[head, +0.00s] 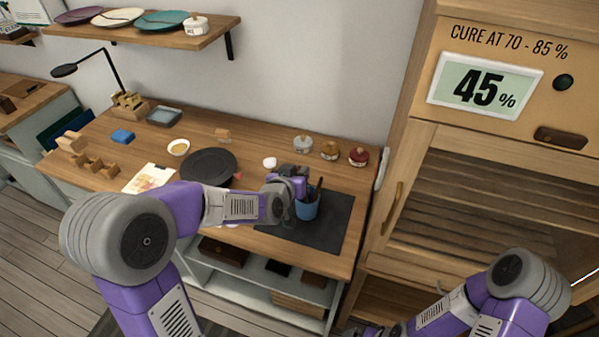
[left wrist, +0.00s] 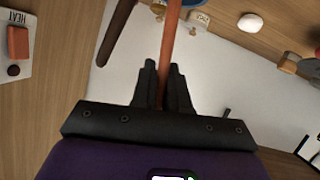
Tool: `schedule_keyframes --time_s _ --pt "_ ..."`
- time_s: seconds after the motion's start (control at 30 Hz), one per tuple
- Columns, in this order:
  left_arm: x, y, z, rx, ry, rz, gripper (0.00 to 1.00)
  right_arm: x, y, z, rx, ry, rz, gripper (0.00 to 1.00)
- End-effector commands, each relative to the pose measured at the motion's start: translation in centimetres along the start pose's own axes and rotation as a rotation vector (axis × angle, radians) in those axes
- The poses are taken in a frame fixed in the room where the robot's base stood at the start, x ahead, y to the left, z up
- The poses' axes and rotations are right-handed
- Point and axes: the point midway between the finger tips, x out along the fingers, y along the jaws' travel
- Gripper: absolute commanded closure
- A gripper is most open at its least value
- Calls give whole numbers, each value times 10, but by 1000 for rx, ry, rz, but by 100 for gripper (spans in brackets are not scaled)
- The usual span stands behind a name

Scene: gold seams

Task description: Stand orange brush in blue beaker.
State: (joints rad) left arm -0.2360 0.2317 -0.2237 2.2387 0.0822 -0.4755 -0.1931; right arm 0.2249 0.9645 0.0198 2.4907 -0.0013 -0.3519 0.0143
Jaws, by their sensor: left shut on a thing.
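The orange brush (left wrist: 171,45) shows in the left wrist view as a long orange handle. My left gripper (left wrist: 163,85) is shut on it, and the handle runs away from the fingers to the top edge. A bit of blue (left wrist: 193,3), likely the beaker, shows beside its far end. In the head view the blue beaker (head: 306,206) stands upright on the dark mat, with a dark handle rising from it. My left gripper (head: 290,185) is right beside the beaker there. The brush's tip is hidden, so I cannot tell if it is inside. My right gripper (head: 370,331) barely shows at the bottom edge.
The dark mat (head: 335,232) has free room right of the beaker. A dark round disc (head: 209,167) lies to the left. A wooden cabinet (head: 390,225) borders the table's right side.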

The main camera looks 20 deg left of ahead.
Motion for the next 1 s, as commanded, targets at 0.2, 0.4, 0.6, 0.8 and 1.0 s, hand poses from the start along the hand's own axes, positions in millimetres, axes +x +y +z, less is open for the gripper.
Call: schedule_keyframes --time_s 0.2,0.4,0.6,0.8,1.0 --pt "0 0 -1 0 0 0 81 0 0 0 0 0 0 0" --pt "0 0 0 0 0 0 56 0 0 0 0 0 0 0" --pt "0 0 0 0 0 0 56 0 0 0 0 0 0 0" --pt "-14 0 -2 -1 2 0 56 -4 -1 0 0 0 0 0" --pt "-48 0 -3 -2 2 0 56 -11 -4 0 0 0 0 0"
